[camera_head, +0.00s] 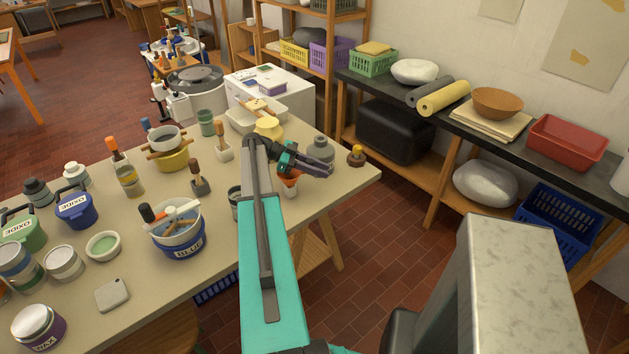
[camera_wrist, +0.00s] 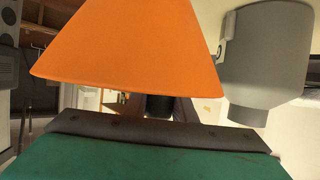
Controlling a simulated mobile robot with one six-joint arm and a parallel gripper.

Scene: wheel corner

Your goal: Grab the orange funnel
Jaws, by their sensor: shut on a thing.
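The orange funnel (camera_head: 291,179) shows just under my gripper (camera_head: 308,165) near the right edge of the table, partly hidden by it in the head view. In the wrist view the funnel (camera_wrist: 130,50) fills the upper left, its wide cone close to the camera. My gripper is shut on the funnel. The fingers' hold on it is mostly hidden behind the cone. I cannot tell whether the funnel is touching the table.
A grey bottle (camera_head: 320,150) stands close beside my gripper; it also shows in the wrist view (camera_wrist: 262,60). A yellow pot (camera_head: 268,127) stands behind. Many pots and jars crowd the table's left.

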